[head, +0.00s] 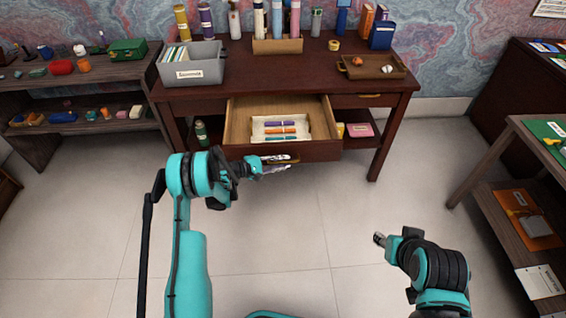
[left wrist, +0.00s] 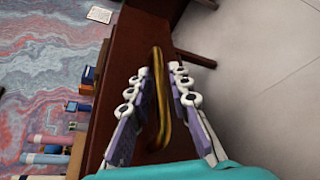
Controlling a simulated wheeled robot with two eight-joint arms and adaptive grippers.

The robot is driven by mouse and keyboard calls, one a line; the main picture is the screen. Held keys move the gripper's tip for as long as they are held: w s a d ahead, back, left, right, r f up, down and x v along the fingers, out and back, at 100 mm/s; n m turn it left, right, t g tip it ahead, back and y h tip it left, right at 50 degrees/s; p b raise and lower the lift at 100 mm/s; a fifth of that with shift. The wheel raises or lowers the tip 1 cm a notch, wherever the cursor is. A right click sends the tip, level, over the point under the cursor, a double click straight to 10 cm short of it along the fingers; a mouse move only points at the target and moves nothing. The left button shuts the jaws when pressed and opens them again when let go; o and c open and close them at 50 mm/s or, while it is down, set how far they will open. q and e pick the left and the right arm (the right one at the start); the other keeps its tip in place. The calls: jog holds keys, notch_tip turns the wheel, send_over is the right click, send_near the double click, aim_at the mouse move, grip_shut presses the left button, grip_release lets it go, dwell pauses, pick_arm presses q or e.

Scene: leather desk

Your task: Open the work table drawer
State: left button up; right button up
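The dark wooden work table (head: 300,75) has its middle drawer (head: 236,125) pulled well out, with its inside showing. The brass drawer handle (head: 290,160) is on the drawer front. My left gripper (head: 276,164) is at this handle.
A white tray (head: 258,138) with coloured sticks is inside the drawer. A grey bin (head: 208,72) and a wooden tray (head: 350,70) stand on the tabletop. Shelves (head: 75,90) are at the left, another table (head: 520,140) at the right. The floor (head: 330,215) in front is clear.

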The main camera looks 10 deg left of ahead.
pick_arm(q)
jog(key=v, duration=1.1)
jog(key=shift+s+a+r, duration=0.15)
jog(key=shift+s+a, duration=0.05)
jog(key=shift+a, duration=0.15)
jog(key=s+d+r+m+g+y, duration=0.2)
jog(key=s+d+r+m+y, duration=0.15)
jog(key=r, duration=0.45)
jog(key=s+d+r+m+g+y, duration=0.1)
jog(key=s+d+r+m+y, duration=0.15)
jog(key=s+d+r, duration=0.45)
jog(key=s+a+r+m+y, duration=0.1)
jog(key=s+r+m+y, duration=0.1)
jog(key=s, duration=0.7)
jog(key=s+a+r+m+t+y, duration=0.1)
jog(key=s+m+y, duration=0.3)
jog(key=s, duration=0.6)
jog(key=shift+s+a+r+m+y, duration=0.3)
jog(key=shift+a+r+m, duration=0.1)
jog(key=shift+r+m, duration=0.4)
